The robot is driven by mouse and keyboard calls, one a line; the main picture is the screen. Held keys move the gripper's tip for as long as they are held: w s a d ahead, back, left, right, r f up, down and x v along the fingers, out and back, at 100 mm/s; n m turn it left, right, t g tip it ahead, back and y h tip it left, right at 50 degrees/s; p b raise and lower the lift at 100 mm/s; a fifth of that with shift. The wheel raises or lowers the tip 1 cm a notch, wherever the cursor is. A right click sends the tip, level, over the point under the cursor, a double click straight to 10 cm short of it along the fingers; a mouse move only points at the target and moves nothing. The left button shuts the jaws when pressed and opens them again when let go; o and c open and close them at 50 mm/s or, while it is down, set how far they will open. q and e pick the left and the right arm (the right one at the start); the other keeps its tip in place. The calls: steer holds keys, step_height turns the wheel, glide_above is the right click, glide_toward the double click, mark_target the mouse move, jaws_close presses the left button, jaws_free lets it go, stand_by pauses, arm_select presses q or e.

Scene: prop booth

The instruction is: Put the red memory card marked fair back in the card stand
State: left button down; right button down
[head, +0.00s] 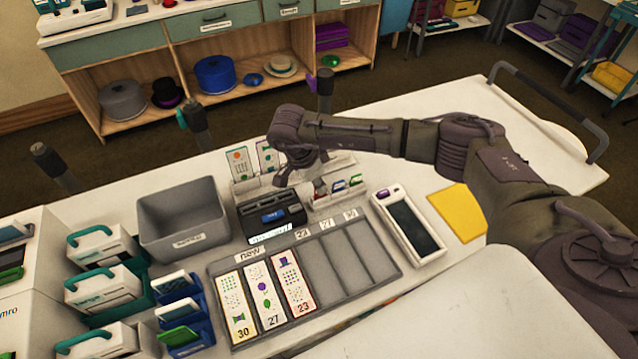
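A white card stand (338,199) sits near the middle of the table and holds small coloured cards. A small red card (320,188) shows at its left part, beside blue and green ones. Any marking on it is too small to read, and I cannot tell how it is seated. My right gripper (287,176) points down just left of the stand, above a dark device with a blue screen (272,216). Its fingers are dark and small, so whether they are open or hold something is unclear. My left gripper is not in view.
A grey sorting tray (345,265) with several long printed cards lies in front. A grey bin (183,222) stands left, a white handheld device (407,226) and yellow sheet (457,212) right. Two upright printed cards (240,163) stand behind the dark device. The table's far right is clear.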

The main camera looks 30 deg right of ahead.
steer(key=shift+f+b, duration=0.3)
steer(key=shift+f, duration=0.05)
steer(key=c, duration=1.2)
jaws_free()
steer(key=shift+c, duration=0.2)
steer(key=v, duration=1.2)
